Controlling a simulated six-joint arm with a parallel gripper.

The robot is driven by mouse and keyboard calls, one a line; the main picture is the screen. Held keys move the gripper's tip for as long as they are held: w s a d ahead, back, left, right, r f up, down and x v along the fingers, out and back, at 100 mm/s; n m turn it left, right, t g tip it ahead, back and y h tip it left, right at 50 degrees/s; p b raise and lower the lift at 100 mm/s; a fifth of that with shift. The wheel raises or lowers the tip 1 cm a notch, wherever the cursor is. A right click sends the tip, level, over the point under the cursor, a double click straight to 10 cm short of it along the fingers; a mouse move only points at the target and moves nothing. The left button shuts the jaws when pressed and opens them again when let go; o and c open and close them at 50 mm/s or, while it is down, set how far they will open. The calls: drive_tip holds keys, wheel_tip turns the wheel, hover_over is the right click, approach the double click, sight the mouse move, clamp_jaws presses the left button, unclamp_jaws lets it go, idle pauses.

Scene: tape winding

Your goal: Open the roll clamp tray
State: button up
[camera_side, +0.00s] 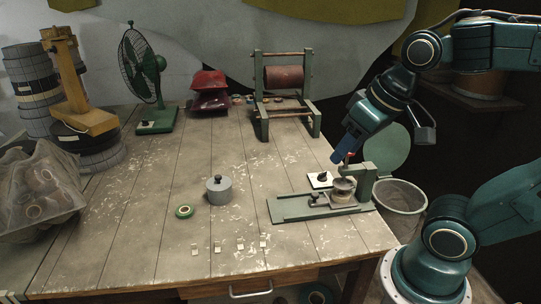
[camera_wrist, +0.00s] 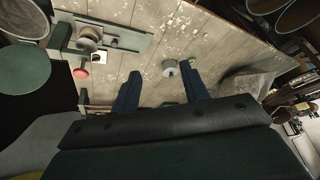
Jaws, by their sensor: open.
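The roll clamp is a green fixture with a flat base plate (camera_side: 290,208), an upright post (camera_side: 368,182) and a red knob (camera_side: 350,156). A small tray (camera_side: 341,197) with a round roll (camera_side: 343,186) on it sits on the base beside the post. In the wrist view the base plate (camera_wrist: 128,40), roll (camera_wrist: 88,36) and red knob (camera_wrist: 83,72) show at upper left. My gripper (camera_side: 338,158) is above and just behind the fixture, apart from it. Its two blue fingers are spread and empty in the wrist view (camera_wrist: 160,72). I cannot tell how far the tray is out.
A white pad with a dark piece (camera_side: 320,179) lies behind the base plate. A grey lidded pot (camera_side: 219,189) and a green tape ring (camera_side: 184,211) stand to the left. A wire basket (camera_side: 400,204) is right of the table.

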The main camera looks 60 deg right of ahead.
drive_tip(key=w+d+f+m+g, duration=0.2)
drive_tip(key=w+d+m, duration=0.2)
drive_tip(key=w+m, duration=0.15)
drive_tip(key=m+g, duration=0.3)
drive_tip(key=m, duration=0.8)
hover_over(315, 194)
wheel_tip(315, 194, down, 14)
drive_tip(key=shift+d+r, duration=0.1)
drive_tip(key=shift+f, duration=6.85)
clamp_jaws()
